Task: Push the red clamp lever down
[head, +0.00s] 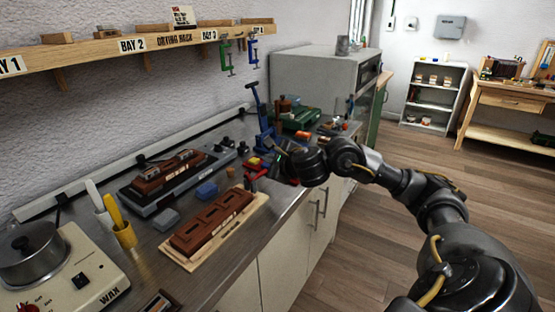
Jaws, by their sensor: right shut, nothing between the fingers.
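A red clamp (257,174) sits at the front edge of the grey bench, by the end of the wooden base. Its lever is small here, and I cannot tell how far it is raised. My right gripper (273,148) comes in from the right over the bench edge, with its fingers pointing left. It is shut and empty, just above and beside the red clamp. I cannot tell whether it touches the lever. The wrist hides part of the area behind it. My left gripper is not in view.
A brown block (212,222) lies on a wooden base in front, with a blue block (207,190) beside it. A blue upright tool (260,118) stands behind the gripper. A wax pot (28,252) and a yellow cup (124,236) are at left.

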